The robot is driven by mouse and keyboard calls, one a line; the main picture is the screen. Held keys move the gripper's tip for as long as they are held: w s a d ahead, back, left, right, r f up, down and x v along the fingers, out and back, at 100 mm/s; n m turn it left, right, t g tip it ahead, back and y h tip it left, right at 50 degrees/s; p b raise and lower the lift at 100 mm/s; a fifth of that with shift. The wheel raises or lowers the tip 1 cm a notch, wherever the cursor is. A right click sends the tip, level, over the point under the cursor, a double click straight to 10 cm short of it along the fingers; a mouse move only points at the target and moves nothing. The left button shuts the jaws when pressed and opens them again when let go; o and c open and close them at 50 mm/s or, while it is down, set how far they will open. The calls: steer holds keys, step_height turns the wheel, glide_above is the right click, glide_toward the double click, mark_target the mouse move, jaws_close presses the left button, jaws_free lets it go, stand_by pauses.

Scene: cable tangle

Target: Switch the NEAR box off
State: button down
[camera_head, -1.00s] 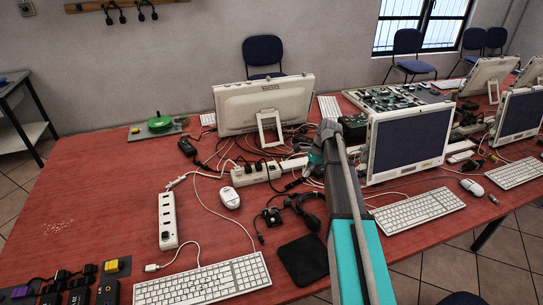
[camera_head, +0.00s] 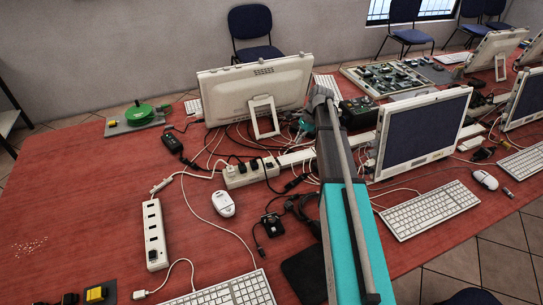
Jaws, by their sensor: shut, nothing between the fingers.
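A white power strip (camera_head: 154,235) with a row of sockets lies lengthwise at the left front of the red table. A dark part sits at its near end. A second white strip (camera_head: 252,172) with black plugs lies farther back, below the monitor. No label reading NEAR is legible, so I cannot tell for certain which box bears that name; the first strip lies nearest. My arm reaches over the table right of both strips. My gripper's fingers do not show; the arm's far end is hidden behind its own links.
The red table (camera_head: 75,190) is clear at the left. Tangled cables surround the strips. A white mouse (camera_head: 223,204), a small black device (camera_head: 272,224) and a keyboard (camera_head: 232,292) lie nearby. Monitors stand behind (camera_head: 254,92) and right (camera_head: 422,132). A green reel (camera_head: 139,115) sits at the back left.

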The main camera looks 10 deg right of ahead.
mark_target(275, 165)
steer(key=shift+w, duration=0.1)
steer(key=shift+a, duration=0.3)
steer(key=b+x, duration=0.9)
steer(key=x, duration=0.1)
steer(key=shift+f+b, duration=0.15)
steer(key=shift+b, duration=0.15)
steer(key=shift+s+a+r+p, duration=0.1)
steer(key=shift+a+r+p, duration=0.1)
steer(key=shift+a, duration=0.3)
steer(key=shift+s+a+r+p, duration=0.1)
steer(key=shift+a+r+p, duration=0.1)
steer(key=shift+a, duration=0.3)
steer(key=shift+s+a+r, duration=0.1)
steer(key=shift+a, duration=0.8)
